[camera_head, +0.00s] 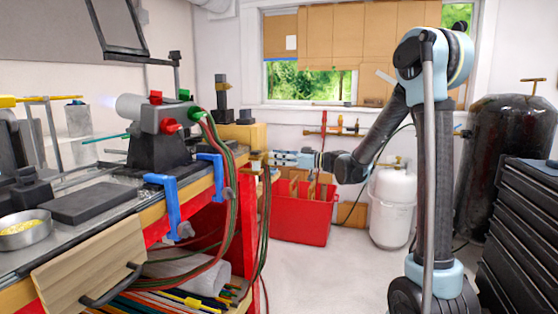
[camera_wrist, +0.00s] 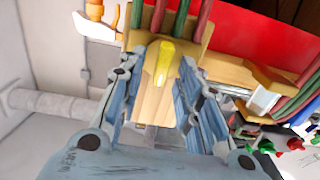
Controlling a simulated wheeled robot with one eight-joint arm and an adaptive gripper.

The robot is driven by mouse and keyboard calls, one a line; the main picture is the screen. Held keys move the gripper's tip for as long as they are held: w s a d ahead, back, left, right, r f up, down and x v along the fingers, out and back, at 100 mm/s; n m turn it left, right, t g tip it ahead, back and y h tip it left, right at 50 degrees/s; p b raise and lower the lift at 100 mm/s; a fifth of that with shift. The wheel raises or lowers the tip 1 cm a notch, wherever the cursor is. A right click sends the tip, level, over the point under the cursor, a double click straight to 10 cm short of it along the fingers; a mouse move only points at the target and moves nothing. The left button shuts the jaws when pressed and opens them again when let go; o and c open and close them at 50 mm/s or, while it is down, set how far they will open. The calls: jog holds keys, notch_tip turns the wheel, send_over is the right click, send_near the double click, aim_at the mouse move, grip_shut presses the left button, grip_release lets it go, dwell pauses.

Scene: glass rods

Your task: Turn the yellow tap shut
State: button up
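The yellow tap (camera_wrist: 163,62) shows in the wrist view as a small tapered lever on a wooden block (camera_wrist: 152,105), below several red and green hoses. My gripper (camera_wrist: 162,73) has its blue fingers apart, one on each side of the tap. A gap shows between the tap and each finger, so the gripper does not appear to touch it. In the head view my gripper (camera_head: 274,159) reaches left to the bench's far right end, by the hoses. The tap is too small there to make out clearly.
A red crate (camera_head: 300,228) holding upright pieces stands below my gripper. The workbench (camera_head: 120,207) carries a burner (camera_head: 160,130) with hoses (camera_head: 232,200) hanging at its edge. A white gas cylinder (camera_head: 393,205) and black tool chest (camera_head: 520,230) stand right. Floor between is clear.

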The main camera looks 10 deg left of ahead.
grip_shut()
dwell(0.3)
